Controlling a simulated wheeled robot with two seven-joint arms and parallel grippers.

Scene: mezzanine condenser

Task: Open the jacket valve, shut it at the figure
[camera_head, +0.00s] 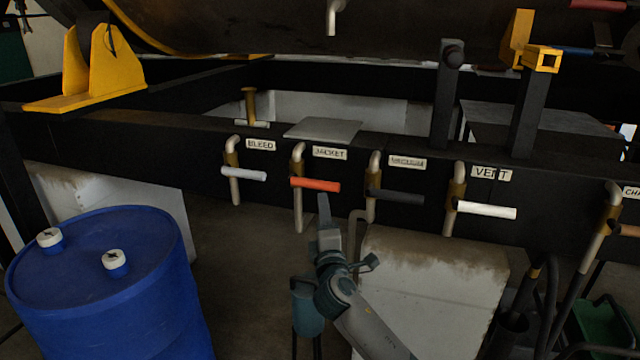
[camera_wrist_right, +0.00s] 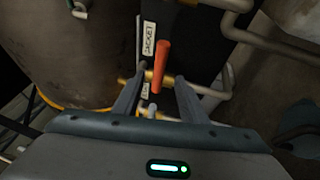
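The jacket valve has an orange-red lever handle (camera_head: 315,184) that lies crosswise on its pipe, under the JACKET label (camera_head: 329,153). My right gripper (camera_head: 323,200) is just below the handle in the head view. In the right wrist view the two fingers (camera_wrist_right: 152,98) stand apart, with the orange handle (camera_wrist_right: 159,66) showing between and beyond them. The right gripper is open; whether a finger touches the handle I cannot tell. The JACKET label also shows in the wrist view (camera_wrist_right: 148,38). My left gripper is not in view.
Neighbouring valves have a pale BLEED handle (camera_head: 244,174), a dark handle (camera_head: 396,196) and a white VENT handle (camera_head: 486,209) on the same black beam (camera_head: 560,190). A blue drum (camera_head: 100,285) stands at left. A stained white block (camera_head: 435,285) is behind my right arm.

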